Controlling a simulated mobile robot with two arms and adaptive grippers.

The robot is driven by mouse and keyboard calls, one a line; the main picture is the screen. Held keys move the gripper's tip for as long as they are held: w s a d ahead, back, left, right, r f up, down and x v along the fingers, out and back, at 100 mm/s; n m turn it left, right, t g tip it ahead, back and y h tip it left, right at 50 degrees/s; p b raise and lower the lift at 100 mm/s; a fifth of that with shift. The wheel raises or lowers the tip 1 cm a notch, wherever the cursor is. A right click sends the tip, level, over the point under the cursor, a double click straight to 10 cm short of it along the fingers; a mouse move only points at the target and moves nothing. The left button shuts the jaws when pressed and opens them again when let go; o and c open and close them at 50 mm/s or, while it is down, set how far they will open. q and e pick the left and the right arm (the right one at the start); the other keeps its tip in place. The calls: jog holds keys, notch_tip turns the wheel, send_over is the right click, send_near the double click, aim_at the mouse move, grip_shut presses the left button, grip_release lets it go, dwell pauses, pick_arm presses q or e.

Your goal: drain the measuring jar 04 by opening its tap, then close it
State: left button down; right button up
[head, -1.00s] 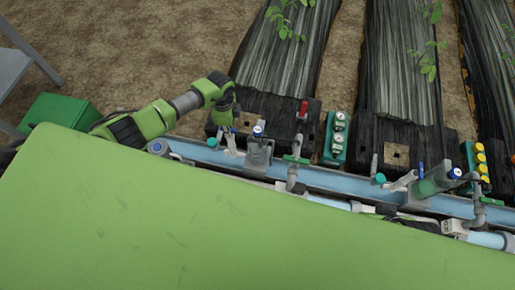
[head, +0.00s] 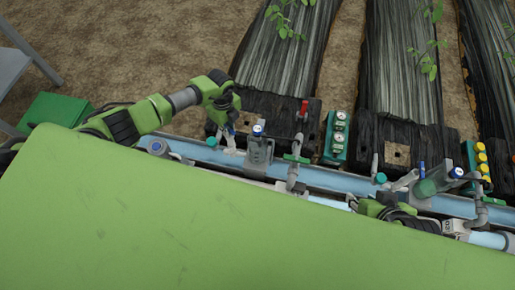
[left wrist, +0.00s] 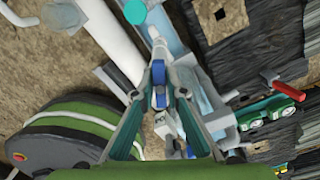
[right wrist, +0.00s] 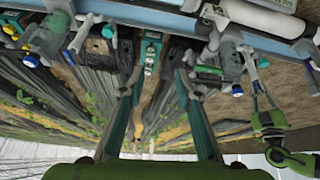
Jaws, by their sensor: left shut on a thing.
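My left gripper (head: 229,136) is at the left part of the blue rail. In the left wrist view its fingers (left wrist: 158,90) are shut on a blue tap handle (left wrist: 158,70), with pale fittings just beyond. The grey jar holder with a blue knob (head: 259,150) stands just right of it. No label reading 04 is legible, and the jar's liquid level cannot be made out. My right gripper (head: 385,207) is low at the near side of the rail, partly hidden. In the right wrist view its fingers (right wrist: 155,84) are apart and empty.
The blue rail (head: 335,181) runs across with pipes and several fittings. A second jar assembly (head: 433,182) is at right. A green box (head: 57,108) is at left.

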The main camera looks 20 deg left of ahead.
pick_arm(q)
jog(key=m+b, duration=0.1)
jog(key=m, duration=0.5)
jog(key=shift+d+m, duration=0.1)
jog(key=shift+m, duration=0.2)
jog(key=m+b, duration=0.1)
jog(key=m, duration=0.4)
jog(key=shift+m, duration=0.5)
jog(key=c, duration=2)
grip_release()
pick_arm(e)
jog(key=w+a+r+t+y, duration=0.2)
jog(key=w+a+r+t, duration=0.2)
jog(key=w+r+t, duration=0.3)
jog(key=w+r, duration=0.1)
jog(key=w, duration=0.3)
jog(key=shift+w+r, duration=0.2)
jog(key=shift+r, duration=0.05)
jog(key=shift+s, duration=0.1)
